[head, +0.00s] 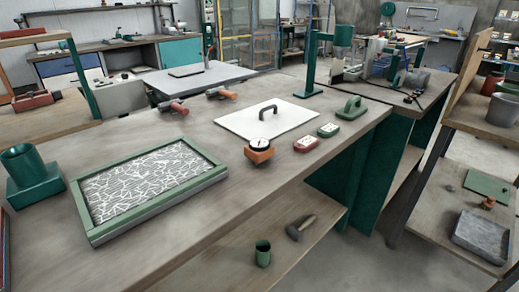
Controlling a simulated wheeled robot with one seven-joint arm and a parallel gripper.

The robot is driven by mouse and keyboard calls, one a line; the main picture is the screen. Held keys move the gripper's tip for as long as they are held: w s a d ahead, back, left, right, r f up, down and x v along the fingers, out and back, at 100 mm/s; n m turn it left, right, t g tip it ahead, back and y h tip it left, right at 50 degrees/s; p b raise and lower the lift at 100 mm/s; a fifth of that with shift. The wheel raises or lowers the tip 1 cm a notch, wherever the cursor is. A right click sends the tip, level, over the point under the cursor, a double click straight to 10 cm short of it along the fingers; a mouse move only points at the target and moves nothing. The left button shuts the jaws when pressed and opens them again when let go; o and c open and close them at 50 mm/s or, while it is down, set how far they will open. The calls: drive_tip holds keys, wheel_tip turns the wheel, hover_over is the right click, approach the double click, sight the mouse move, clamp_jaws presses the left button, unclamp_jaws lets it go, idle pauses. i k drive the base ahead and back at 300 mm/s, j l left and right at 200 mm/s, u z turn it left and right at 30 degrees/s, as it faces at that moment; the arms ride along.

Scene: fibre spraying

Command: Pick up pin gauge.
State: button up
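What looks like the pin gauge (260,150) stands on the wooden workbench (200,215). It has a round white dial with a dark rim on top of an orange block-like base. It is upright, near the front edge of the bench, in front of a white board and left of a red device. Any pin under it is hidden. My gripper is not in view.
A green-framed tray (84,205) of white fibre lies left of the gauge. A white board with a handle (258,127), a red device (306,144), a green device (328,130) and a green trowel-like tool (351,108) lie nearby. Bench surface between tray and gauge is bare.

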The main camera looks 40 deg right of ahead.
sight(258, 157)
drive_tip(key=z, duration=1.45)
drive_tip(key=i+j+z, duration=0.2)
drive_tip(key=j, duration=0.2)
